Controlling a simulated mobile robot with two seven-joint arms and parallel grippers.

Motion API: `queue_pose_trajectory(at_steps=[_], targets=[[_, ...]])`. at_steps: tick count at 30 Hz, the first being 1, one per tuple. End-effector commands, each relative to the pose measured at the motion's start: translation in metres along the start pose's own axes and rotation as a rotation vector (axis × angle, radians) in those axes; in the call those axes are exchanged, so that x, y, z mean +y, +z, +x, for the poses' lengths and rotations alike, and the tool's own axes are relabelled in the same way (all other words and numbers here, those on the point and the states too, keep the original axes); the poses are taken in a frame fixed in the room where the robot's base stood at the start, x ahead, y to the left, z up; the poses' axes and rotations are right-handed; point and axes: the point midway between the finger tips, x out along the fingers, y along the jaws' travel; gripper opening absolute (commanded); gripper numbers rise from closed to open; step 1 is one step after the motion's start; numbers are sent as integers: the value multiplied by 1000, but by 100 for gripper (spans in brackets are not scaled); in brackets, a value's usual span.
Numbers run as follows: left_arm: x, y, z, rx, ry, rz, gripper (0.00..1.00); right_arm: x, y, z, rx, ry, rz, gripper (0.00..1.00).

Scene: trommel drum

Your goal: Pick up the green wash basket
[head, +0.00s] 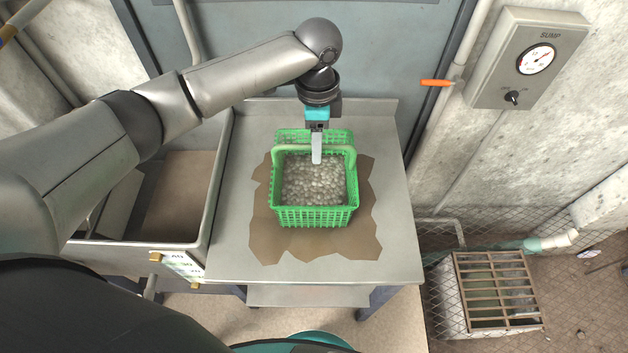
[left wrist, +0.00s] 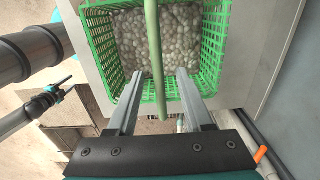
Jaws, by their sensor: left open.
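The green wash basket (head: 313,217) stands upright on the metal table, filled with grey-white pebbles. Its handle (head: 284,151) arches across over the pebbles toward the back. My left gripper (head: 316,160) is above the rear part of the basket, pointing down at the handle. In the left wrist view the basket (left wrist: 214,45) lies below the gripper. The handle (left wrist: 155,60) runs between the two open fingers of the left gripper (left wrist: 158,88), with a gap on each side.
The metal table (head: 385,225) carries a brown stained patch (head: 300,246) under the basket. A sink (head: 218,190) adjoins on the left. A gauge box (head: 528,60) and an orange lever (head: 436,83) are at the right. A grated box (head: 496,290) stands on the floor.

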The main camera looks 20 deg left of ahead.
Motion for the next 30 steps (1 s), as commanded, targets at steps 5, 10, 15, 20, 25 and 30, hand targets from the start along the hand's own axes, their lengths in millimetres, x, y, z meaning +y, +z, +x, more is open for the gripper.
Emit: queue_pose_trajectory(at_steps=[5,10,15,20,25,30], targets=[[2,6,30,-3,4,-1,51,0,-1,4,2,0,1,50],[2,6,45,-3,1,0,51,-1,0,6,2,-1,1,50],[2,6,46,-3,0,0,51,-1,0,6,2,-1,1,50],[2,6,45,-3,0,0,41,-1,0,6,1,-1,1,50],[2,6,45,-2,0,0,22,-1,1,6,0,-2,1,50],[2,6,45,-2,1,0,3,-2,2,6,-2,-2,1,50]])
